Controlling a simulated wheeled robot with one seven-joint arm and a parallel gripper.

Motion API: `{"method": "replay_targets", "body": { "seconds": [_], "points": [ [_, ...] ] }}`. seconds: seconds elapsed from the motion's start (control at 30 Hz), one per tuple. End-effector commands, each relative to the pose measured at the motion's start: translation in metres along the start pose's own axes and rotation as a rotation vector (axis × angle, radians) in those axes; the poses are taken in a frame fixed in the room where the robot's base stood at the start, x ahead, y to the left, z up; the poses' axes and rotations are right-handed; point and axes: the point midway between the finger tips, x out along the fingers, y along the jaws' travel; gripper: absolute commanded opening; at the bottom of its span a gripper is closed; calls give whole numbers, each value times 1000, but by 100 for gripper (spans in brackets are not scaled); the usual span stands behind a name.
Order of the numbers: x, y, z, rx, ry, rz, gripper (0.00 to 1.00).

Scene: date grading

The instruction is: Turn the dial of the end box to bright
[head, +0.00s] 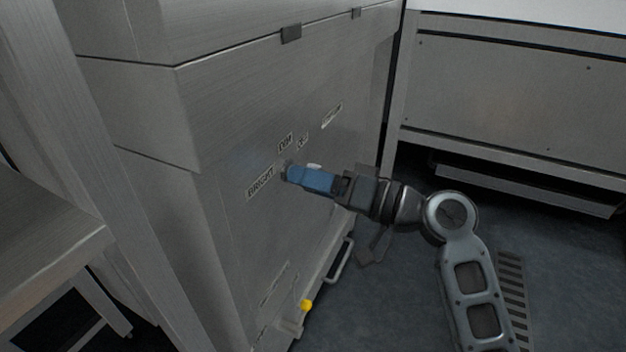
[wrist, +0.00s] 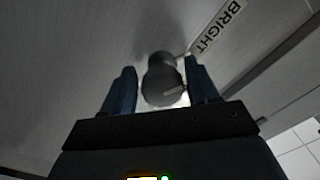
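The end box is a grey metal cabinet (head: 225,220) with a flat panel. A BRIGHT label (head: 260,182) sits left of my gripper (head: 297,174), and a DIM label (head: 285,143) sits above it. In the wrist view the dark round dial (wrist: 160,74) stands between my two blue fingers, with the BRIGHT label (wrist: 219,27) to its upper right. The right finger is close to the dial or touching it; a gap shows at the left finger. A pale mark shows on the dial's lower right. In the head view my fingers mostly hide the dial.
A smaller label (head: 303,143), probably OFF, and another label (head: 332,115) are on the panel. A yellow knob (head: 306,305) and a bar handle (head: 339,262) are low on the cabinet. A grey bench (head: 45,240) stands left.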

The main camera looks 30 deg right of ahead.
Motion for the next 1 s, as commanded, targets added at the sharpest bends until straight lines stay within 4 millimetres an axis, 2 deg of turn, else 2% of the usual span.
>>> {"method": "replay_targets", "body": {
  "seconds": [0.1,0.37,0.47,0.8,1.0],
  "points": [
    [0,0,-1,0,1,-1,70],
    [-2,-1,-2,0,3,-1,70],
    [-11,-1,-2,0,3,1,70],
    [-63,-1,-2,1,2,1,70],
    [-77,0,-1,0,2,0,70]
  ]
}}
